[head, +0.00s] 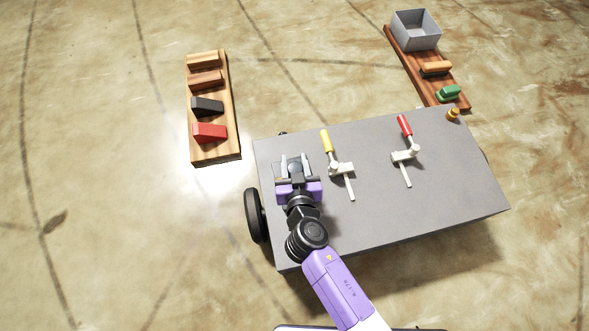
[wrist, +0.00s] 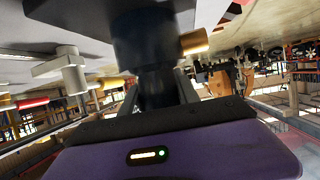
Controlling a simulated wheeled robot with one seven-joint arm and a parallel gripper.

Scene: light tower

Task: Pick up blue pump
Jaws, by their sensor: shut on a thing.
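My gripper (head: 295,162) is over the left end of the grey table, shut on the pump. In the wrist view the pump is a dark blue-black cylinder (wrist: 150,45) with a brass fitting (wrist: 195,42) on its right side. The fingers of my gripper (wrist: 156,88) close around its narrower part. In the head view the gripper and its fingers hide most of the pump; only a dark bit (head: 295,168) shows between them. I cannot tell whether the pump touches the tabletop.
The grey table (head: 420,195) carries a yellow-handled clamp (head: 327,142), a red-handled clamp (head: 405,128) and a small brass piece (head: 453,114). A wooden board with blocks (head: 220,155) lies left. Another board (head: 400,48) with a grey bin (head: 416,30) lies behind.

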